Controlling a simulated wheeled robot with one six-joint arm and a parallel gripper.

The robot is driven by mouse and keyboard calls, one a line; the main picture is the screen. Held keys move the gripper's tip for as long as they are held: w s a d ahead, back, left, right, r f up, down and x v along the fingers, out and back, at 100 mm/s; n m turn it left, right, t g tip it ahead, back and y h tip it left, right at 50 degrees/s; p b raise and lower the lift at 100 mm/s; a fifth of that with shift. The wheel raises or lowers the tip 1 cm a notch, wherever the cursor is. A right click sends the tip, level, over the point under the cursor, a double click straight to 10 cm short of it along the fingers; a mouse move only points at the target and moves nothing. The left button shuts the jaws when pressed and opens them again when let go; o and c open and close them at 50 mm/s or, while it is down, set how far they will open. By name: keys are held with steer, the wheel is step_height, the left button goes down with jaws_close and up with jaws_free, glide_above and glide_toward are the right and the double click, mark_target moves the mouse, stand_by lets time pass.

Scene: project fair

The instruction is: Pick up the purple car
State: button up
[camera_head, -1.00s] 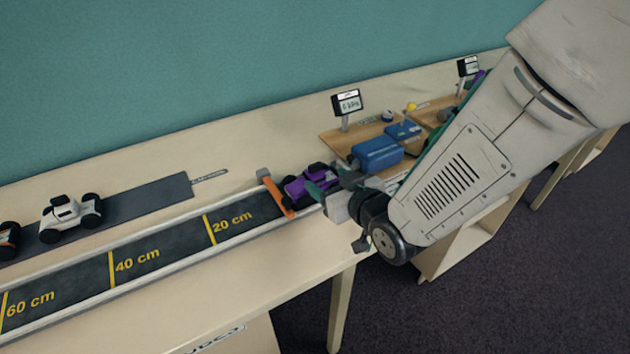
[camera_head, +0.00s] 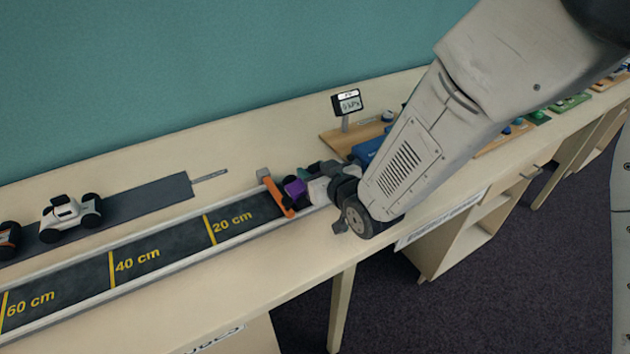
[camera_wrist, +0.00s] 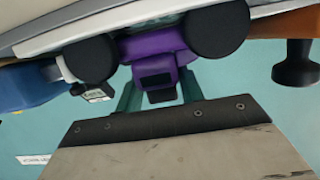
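The purple car (camera_head: 294,187) is at the near end of the track, just right of the orange gate bar (camera_head: 278,197); my gripper partly covers it. My gripper (camera_head: 311,180) is at the car from the right, low over the table. In the wrist view the purple car (camera_wrist: 155,43) fills the top middle, with dark wheels on both sides. The green fingers of my gripper (camera_wrist: 160,88) stand apart and reach to the car's purple body. Their tips are hidden by the car, so I cannot tell whether they press on it.
The track (camera_head: 165,260) with distance marks runs left. A white car (camera_head: 70,215) stands on a dark strip behind it. A small display (camera_head: 348,103) and a wooden board (camera_head: 345,138) are behind my gripper. The table's front edge is close below.

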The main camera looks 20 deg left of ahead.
steer(key=shift+c, duration=0.5)
steer(key=shift+r, duration=0.15)
step_height(320, 180, up, 9)
steer(key=shift+r, duration=0.1)
steer(key=shift+w+d+f, duration=0.1)
steer(key=shift+w+f, duration=0.2)
steer(key=shift+f, duration=1.1)
steer(key=shift+w+a+f, duration=0.1)
steer(key=shift+w+f, duration=0.15)
steer(key=shift+f, duration=1.1)
steer(key=shift+w+d+f, duration=0.1)
steer(key=shift+w+f, duration=0.2)
steer(key=shift+f, duration=1.1)
steer(key=shift+f, duration=0.75)
steer(key=shift+f, duration=0.1)
